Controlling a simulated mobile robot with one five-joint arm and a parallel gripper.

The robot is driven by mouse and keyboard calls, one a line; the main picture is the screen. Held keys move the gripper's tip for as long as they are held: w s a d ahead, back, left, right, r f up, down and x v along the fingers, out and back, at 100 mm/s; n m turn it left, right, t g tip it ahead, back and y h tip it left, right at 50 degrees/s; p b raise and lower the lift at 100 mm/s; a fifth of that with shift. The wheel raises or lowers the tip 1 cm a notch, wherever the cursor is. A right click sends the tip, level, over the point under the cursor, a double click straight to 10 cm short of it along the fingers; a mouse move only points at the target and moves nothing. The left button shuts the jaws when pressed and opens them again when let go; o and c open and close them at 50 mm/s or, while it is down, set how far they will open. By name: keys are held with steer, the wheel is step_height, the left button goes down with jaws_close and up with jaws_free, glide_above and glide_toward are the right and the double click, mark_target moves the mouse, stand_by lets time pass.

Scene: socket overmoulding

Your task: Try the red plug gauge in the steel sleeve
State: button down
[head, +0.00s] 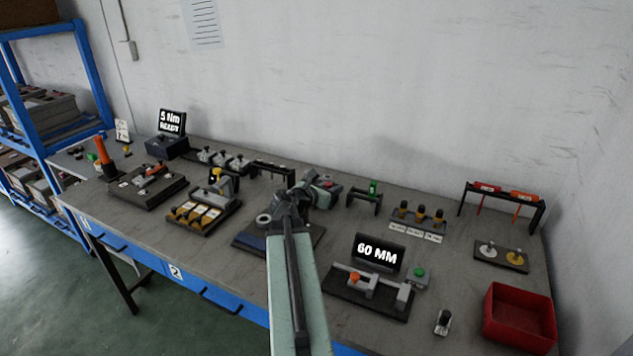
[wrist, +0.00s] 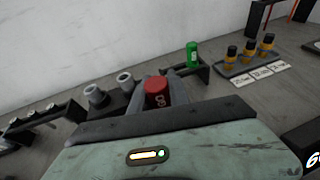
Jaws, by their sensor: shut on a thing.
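My gripper (head: 318,190) is shut on the red plug gauge (wrist: 157,92), whose red marked end shows between the fingers in the wrist view. In the head view only a small bit of red shows at the gripper. The gauge's lower end is hidden. Two grey steel sleeve-like cylinders (wrist: 126,82) are left of the gauge in the wrist view, apart from it. A round grey ring-shaped part (head: 263,219) sits on a dark blue-black base (head: 250,238), left of my arm in the head view. I cannot tell which of these is the sleeve.
A green gauge (head: 373,188) stands in a small black rack (head: 364,199), right of my gripper. Several black-and-yellow pieces (head: 421,216) stand further right. A 60 MM display (head: 377,253) and fixture stand in front. A red bin (head: 519,318) is at the right corner.

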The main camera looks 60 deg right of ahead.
steer(key=w+d+r+p, duration=0.1)
steer(key=w+d, duration=0.1)
steer(key=w+d+r+p, duration=0.1)
steer(key=w+d+p, duration=0.1)
steer(key=d, duration=0.1)
steer(key=w+d+r+p, duration=0.1)
steer(key=w+d+r, duration=0.1)
steer(key=w, duration=0.1)
steer(key=shift+d+r, duration=0.1)
steer(key=shift+d, duration=0.05)
steer(key=w+d+r+p, duration=0.3)
steer(key=w+r+p, duration=0.3)
steer(key=shift+w+r, duration=0.15)
steer(key=shift+d, duration=0.1)
step_height(320, 180, down, 6)
steer(key=b, duration=0.5)
steer(key=shift+b, duration=0.4)
steer(key=shift+f+b, duration=0.35)
steer(key=shift+f, duration=0.15)
stand_by(0.7)
steer(key=shift+r, duration=0.2)
stand_by(0.5)
steer(key=shift+r+p, duration=0.25)
steer(key=shift+p, duration=0.2)
